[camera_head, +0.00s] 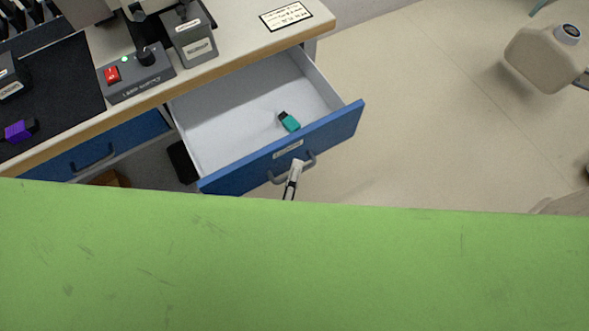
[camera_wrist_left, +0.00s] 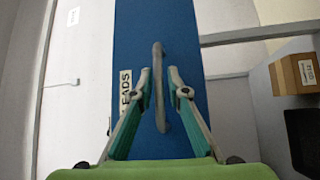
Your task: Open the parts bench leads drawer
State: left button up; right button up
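The leads drawer (camera_head: 345,120) stands pulled well out of the parts bench (camera_head: 250,47), its white inside showing. Its blue front also fills the middle of the left wrist view (camera_wrist_left: 158,25), with a label reading LEADS (camera_wrist_left: 125,88). A small teal and black item (camera_head: 289,121) lies in the drawer. My left gripper (camera_head: 296,165) is at the grey drawer handle (camera_head: 310,161). In the left wrist view its fingers (camera_wrist_left: 159,76) stand on either side of the handle (camera_wrist_left: 157,55), with a small gap visible at each side. My right gripper is not in view.
A second blue drawer (camera_head: 118,143) is shut at the left. A box with a red switch (camera_head: 136,75) and a black mat (camera_head: 50,85) are on the bench. Scuffed green fills the lower head view and hides what is below. Bare floor (camera_head: 440,120) lies to the right.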

pick_arm(q)
jog(key=v, duration=1.2)
dwell(0.4)
jog(key=s+a+f+m+g, duration=0.1)
jog(key=a+f+m+g, duration=0.2)
jog(key=f, duration=0.7)
jog(key=s+a+f+m+g, duration=0.1)
jog(key=f+m+g, duration=0.3)
jog(key=f, duration=0.5)
jog(key=s+a+f+m+g, duration=0.1)
jog(key=a+f+m+g, duration=0.2)
jog(key=f, duration=0.7)
jog(key=s+a+f+m+g+y, duration=0.3)
jog(key=s+a+f+m+g, duration=0.3)
jog(key=s+a+f, duration=0.6)
jog(key=shift+s+m+g+y, duration=0.3)
jog(key=shift+s+g+y, duration=0.15)
jog(key=shift+g, duration=0.55)
jog(key=shift+f, duration=0.1)
